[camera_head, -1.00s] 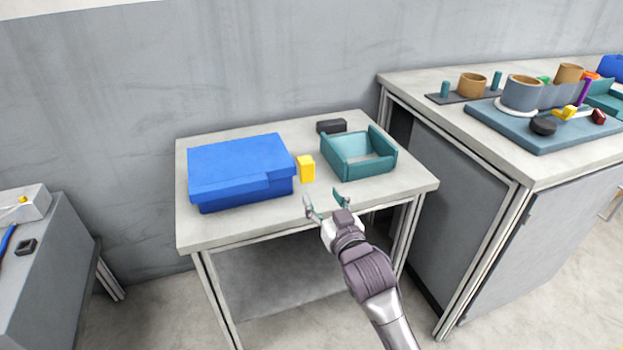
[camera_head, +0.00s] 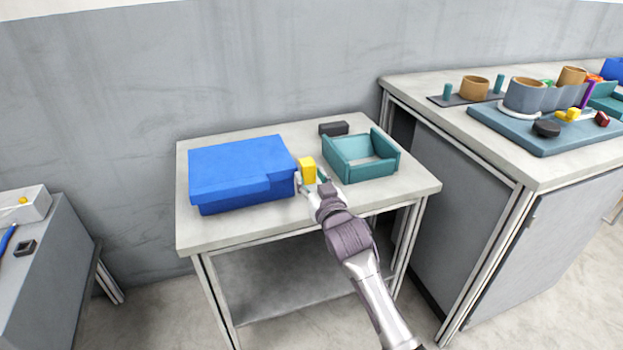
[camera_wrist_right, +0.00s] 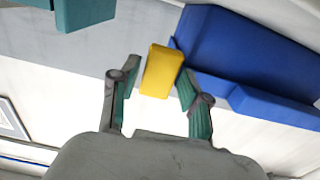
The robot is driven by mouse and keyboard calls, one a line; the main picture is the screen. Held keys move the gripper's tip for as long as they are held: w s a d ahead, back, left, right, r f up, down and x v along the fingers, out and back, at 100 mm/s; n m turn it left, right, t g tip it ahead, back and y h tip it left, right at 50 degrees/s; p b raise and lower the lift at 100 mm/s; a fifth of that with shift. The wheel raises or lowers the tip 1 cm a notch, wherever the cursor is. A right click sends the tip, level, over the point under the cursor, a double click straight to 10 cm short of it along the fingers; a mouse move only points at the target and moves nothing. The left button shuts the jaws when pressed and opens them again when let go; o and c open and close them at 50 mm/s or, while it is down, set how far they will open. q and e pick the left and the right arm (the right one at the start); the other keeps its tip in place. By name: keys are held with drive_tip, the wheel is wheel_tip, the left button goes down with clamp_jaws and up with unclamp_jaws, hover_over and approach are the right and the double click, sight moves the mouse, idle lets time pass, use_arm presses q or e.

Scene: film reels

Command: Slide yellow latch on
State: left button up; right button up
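The yellow latch (camera_head: 307,170) is a small upright block on the small table, just right of the blue box (camera_head: 240,172). In the right wrist view the yellow latch (camera_wrist_right: 161,71) lies between the fingertips, with the blue box (camera_wrist_right: 240,60) beside it. My right gripper (camera_head: 311,180) is open at the near side of the latch. Its two fingers (camera_wrist_right: 156,88) stand apart on either side of the latch; I cannot tell whether the right-hand finger touches it. My left gripper is in neither view.
A teal open tray (camera_head: 360,157) stands right of the latch, with a black block (camera_head: 333,128) behind. The front of the small table (camera_head: 225,229) is clear. A taller bench (camera_head: 480,131) with several parts stands at right, a grey cabinet (camera_head: 50,260) at left.

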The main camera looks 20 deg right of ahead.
sight(292, 175)
clamp_jaws()
drive_tip(key=shift+a, duration=0.25)
drive_tip(key=a, duration=0.3)
drive_tip(key=shift+a+p, duration=0.2)
drive_tip(key=shift+p, duration=0.15)
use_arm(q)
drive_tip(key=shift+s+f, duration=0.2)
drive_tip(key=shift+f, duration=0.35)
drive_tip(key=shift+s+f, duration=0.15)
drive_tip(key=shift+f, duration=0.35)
use_arm(e)
drive_tip(key=shift+d, duration=0.1)
drive_tip(key=shift+o, duration=2.3)
unclamp_jaws()
drive_tip(key=shift+s, duration=0.1)
drive_tip(key=s, duration=1.2)
drive_tip(key=shift+d, duration=0.15)
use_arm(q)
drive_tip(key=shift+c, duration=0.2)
